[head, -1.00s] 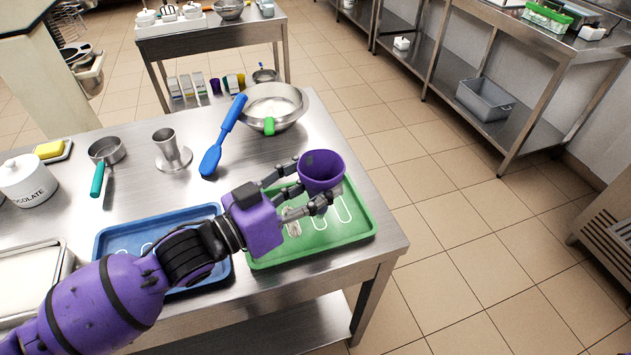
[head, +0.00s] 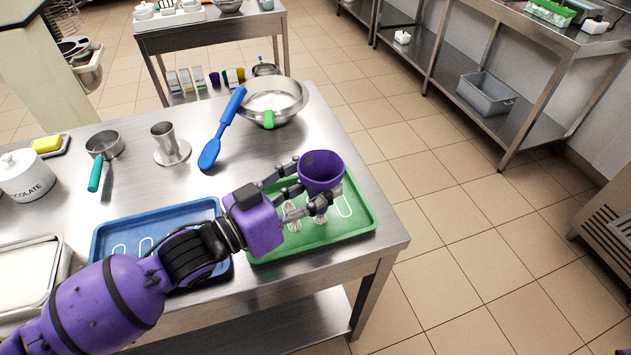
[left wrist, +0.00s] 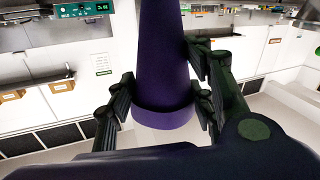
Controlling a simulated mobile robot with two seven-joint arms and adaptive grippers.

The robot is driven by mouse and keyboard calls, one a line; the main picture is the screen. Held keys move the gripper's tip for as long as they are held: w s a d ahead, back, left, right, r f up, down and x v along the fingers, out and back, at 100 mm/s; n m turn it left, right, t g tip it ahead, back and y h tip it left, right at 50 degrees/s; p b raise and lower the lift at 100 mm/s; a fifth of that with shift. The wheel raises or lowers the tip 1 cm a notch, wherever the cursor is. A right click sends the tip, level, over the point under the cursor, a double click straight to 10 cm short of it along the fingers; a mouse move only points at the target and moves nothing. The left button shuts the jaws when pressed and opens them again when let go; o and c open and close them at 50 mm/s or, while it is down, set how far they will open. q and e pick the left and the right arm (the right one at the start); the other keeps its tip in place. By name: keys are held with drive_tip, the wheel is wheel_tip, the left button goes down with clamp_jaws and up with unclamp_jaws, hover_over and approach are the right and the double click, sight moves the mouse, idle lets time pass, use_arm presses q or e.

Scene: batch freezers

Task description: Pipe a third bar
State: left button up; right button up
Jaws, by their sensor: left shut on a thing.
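My left gripper (head: 308,190) is shut on a purple piping cone (head: 321,172), held wide end up above the green tray (head: 262,255). The cone also fills the middle of the left wrist view (left wrist: 162,70), between the dark fingers. Its lower tip is hidden in the head view. On the green tray, a pale piped bar (head: 292,214) lies just right of the gripper's purple body. Another pale patch shows below the fingers, partly covered. A white outline (head: 343,205) at the right of the tray looks empty.
A blue tray (head: 108,237) with white outlines lies left, partly under my arm. Behind are a blue spatula (head: 222,130), a steel bowl (head: 283,87), a steel cup-like stand (head: 171,150) and a small pan (head: 104,144). The table's right edge is close to the green tray.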

use_arm(q)
drive_tip(key=shift+w, duration=0.2)
idle(0.4)
drive_tip(key=shift+w+a, duration=0.2)
drive_tip(key=shift+w, duration=0.3)
drive_tip(key=shift+w+a, duration=0.2)
drive_tip(key=shift+w, duration=0.3)
use_arm(e)
drive_tip(key=shift+s+d+f, duration=0.1)
drive_tip(key=shift+s+f, duration=0.05)
drive_tip(key=shift+f, duration=0.05)
use_arm(q)
drive_tip(key=shift+w, duration=0.15)
drive_tip(key=shift+w+a+b, duration=0.2)
drive_tip(key=shift+w, duration=0.3)
drive_tip(key=shift+w+a+b, duration=0.15)
drive_tip(key=shift+w, duration=0.3)
use_arm(e)
drive_tip(key=shift+s+f, duration=0.25)
drive_tip(key=shift+f, duration=0.1)
use_arm(q)
drive_tip(key=shift+r, duration=0.1)
use_arm(e)
drive_tip(key=shift+r, duration=0.1)
